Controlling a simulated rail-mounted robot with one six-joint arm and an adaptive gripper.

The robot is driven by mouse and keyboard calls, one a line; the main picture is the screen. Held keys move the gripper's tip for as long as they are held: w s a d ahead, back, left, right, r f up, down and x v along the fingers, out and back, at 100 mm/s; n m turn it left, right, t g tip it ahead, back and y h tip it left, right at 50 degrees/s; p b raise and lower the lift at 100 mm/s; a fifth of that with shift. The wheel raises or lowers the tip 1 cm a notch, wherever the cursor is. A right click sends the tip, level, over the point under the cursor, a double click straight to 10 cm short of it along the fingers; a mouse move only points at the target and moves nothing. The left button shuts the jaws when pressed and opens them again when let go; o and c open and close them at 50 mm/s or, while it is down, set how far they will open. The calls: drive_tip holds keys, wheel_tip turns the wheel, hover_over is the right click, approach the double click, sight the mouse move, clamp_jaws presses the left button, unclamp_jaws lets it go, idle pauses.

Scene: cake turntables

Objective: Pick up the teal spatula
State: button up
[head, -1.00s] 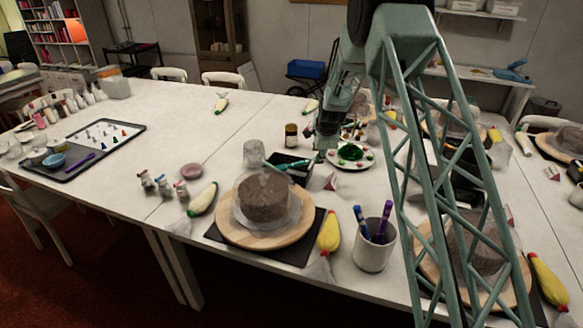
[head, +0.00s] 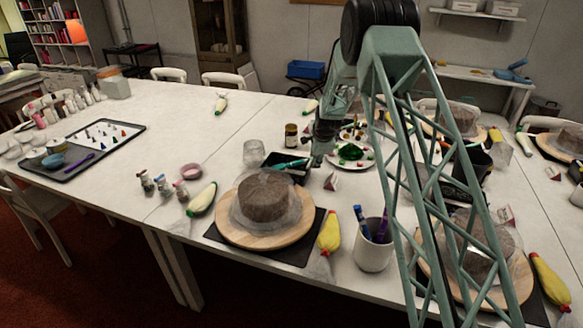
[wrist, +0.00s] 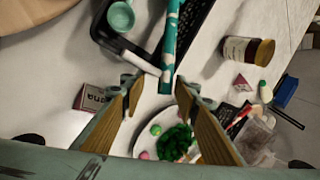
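The teal spatula (head: 290,164) lies across a small black tray (head: 272,175) behind the near cake turntable. In the wrist view, its mottled teal handle (wrist: 172,40) runs down from the top edge, and its near end shows just ahead of the gap between my fingertips. My gripper (wrist: 155,88) is open, with its two wood-coloured fingers apart and nothing visibly held. In the head view, my gripper (head: 316,156) is beside the handle's right end, partly hidden by my arm. The spatula's far end is cut off in the wrist view.
A palette plate with green material (head: 353,153) lies right of the tray. A brown jar (head: 291,136) and clear glass (head: 253,153) stand nearby. The grey cake (head: 265,197) sits on its wooden turntable in front. A cup of pens (head: 372,252) stands front right.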

drive_tip(key=shift+c, duration=0.2)
drive_tip(key=c, duration=0.9)
clamp_jaws()
wheel_tip(320, 180, up, 10)
drive_tip(key=p, duration=0.1)
idle(0.5)
drive_tip(key=shift+d+r+p, duration=0.1)
drive_tip(key=shift+r+p, duration=0.05)
drive_tip(key=shift+p, duration=0.15)
